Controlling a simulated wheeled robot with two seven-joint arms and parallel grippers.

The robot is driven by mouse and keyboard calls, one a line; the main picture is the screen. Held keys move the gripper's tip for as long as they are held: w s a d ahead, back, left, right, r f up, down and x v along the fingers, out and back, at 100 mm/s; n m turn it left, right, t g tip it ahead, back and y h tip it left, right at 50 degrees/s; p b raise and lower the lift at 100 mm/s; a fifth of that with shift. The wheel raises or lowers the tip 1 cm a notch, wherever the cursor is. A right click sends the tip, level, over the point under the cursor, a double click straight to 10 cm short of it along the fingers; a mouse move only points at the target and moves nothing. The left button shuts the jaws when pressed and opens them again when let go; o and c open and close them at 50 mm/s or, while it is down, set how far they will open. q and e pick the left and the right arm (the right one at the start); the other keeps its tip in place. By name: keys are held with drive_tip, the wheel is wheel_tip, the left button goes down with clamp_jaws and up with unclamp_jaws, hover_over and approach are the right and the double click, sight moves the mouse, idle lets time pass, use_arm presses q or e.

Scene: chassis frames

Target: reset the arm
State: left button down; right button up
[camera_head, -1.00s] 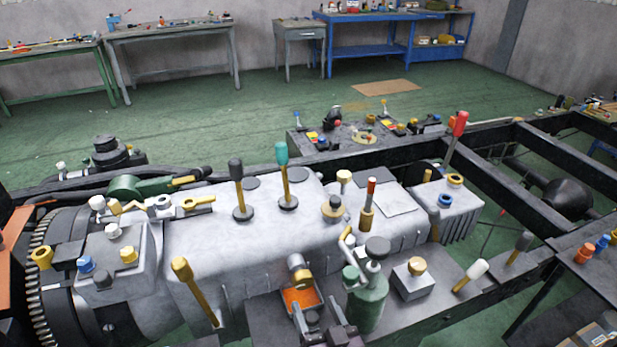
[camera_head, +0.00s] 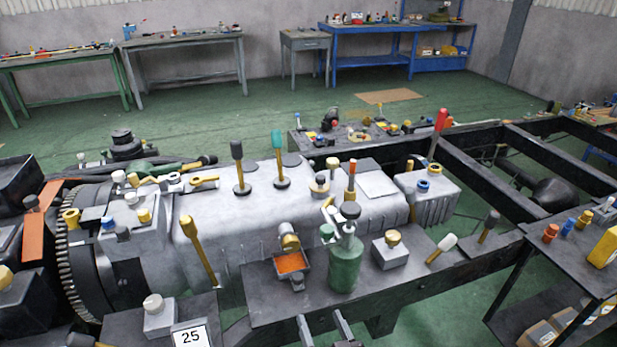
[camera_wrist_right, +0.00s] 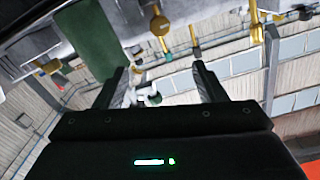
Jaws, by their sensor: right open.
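My right gripper (camera_head: 322,325) shows at the bottom edge of the head view with its two fingers apart and nothing between them. It is in front of the grey ledge that holds a small orange-lined tray (camera_head: 292,264) and a green bottle (camera_head: 345,265), clear of both. In the right wrist view the open fingers of the right gripper (camera_wrist_right: 162,78) frame an empty gap; a dark green body (camera_wrist_right: 88,40) and yellow-stemmed levers (camera_wrist_right: 158,22) lie beyond. My left gripper is not in view.
The large grey gearbox casing (camera_head: 235,225) with upright levers fills the middle. A dark side table (camera_head: 570,260) stands at right. Green floor shows between it and the ledge.

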drive_tip(key=s+d+f+n+g+h, duration=0.1)
drive_tip(key=s+d+f+g, duration=0.15)
drive_tip(key=f, duration=0.75)
drive_tip(key=s+d+f+g, duration=0.1)
drive_tip(key=s+f+g, duration=0.25)
drive_tip(key=f, duration=0.55)
drive_tip(key=s+d+f+n+g+h, duration=0.1)
drive_tip(key=s+f+g, duration=0.15)
drive_tip(key=f, duration=0.75)
drive_tip(key=s+d+f+g+h, duration=0.1)
drive_tip(key=s+d+f+g, duration=0.1)
drive_tip(key=s+d+f, duration=0.3)
drive_tip(key=s+d+f+g+h, duration=0.1)
drive_tip(key=s+d+f+g, duration=0.2)
drive_tip(key=s, duration=1)
drive_tip(key=s+d+f+g+h, duration=0.1)
drive_tip(key=s+d+f+g, duration=0.1)
drive_tip(key=s+d+f, duration=0.5)
wheel_tip(320, 180, down, 3)
drive_tip(key=shift+s+d+f+g+h, duration=0.2)
drive_tip(key=shift+s+d+g+h, duration=0.15)
drive_tip(key=shift+s, duration=0.55)
drive_tip(key=shift+c, duration=0.4)
